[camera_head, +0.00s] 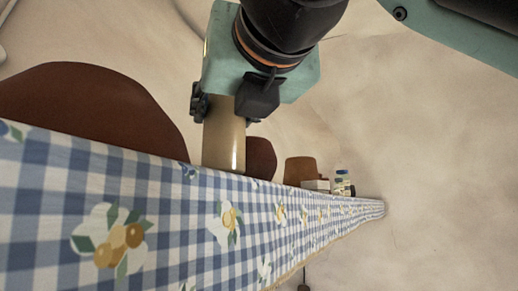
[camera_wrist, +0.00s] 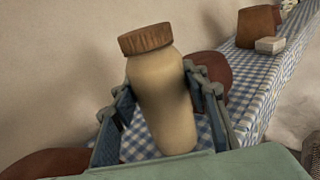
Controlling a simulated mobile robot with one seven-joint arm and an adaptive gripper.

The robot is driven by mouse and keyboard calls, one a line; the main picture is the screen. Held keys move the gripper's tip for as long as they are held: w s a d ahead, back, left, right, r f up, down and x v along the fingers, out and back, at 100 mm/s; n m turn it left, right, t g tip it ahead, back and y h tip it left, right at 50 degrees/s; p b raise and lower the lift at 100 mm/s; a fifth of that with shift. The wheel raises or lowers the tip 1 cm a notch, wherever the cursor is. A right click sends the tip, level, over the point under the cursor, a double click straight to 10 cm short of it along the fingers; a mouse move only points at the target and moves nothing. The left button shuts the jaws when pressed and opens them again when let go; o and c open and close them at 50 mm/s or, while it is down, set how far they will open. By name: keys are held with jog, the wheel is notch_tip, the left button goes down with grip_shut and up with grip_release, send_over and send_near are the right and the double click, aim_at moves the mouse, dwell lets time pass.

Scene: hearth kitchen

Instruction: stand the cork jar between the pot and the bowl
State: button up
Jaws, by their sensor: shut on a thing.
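The cork jar (camera_wrist: 165,105), cream with a brown cork lid (camera_wrist: 145,39), stands between the fingers of my gripper (camera_wrist: 160,90) in the wrist view, leaning slightly left. My gripper is shut on its sides. In the head view my gripper (camera_head: 227,103) holds the pale jar (camera_head: 224,145) at the table's edge; its cork is not visible there. I cannot tell whether its base touches the cloth. A brown tapered vessel (camera_head: 300,171), possibly the pot, stands farther along the table; it also shows in the wrist view (camera_wrist: 256,27). I cannot clearly identify the bowl.
The table has a blue-and-white checked cloth (camera_head: 170,220) with flower motifs. Rounded red-brown shapes, perhaps chair backs, rise beyond its edge, one large (camera_head: 85,105) and one small (camera_head: 261,158). A white block (camera_wrist: 270,45) and small bottles (camera_head: 343,183) stand near the tapered vessel. The near cloth is clear.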

jog(key=shift+f+b, duration=0.45)
jog(key=shift+f, duration=0.1)
jog(key=o, duration=1.5)
jog(key=shift+o, duration=0.7)
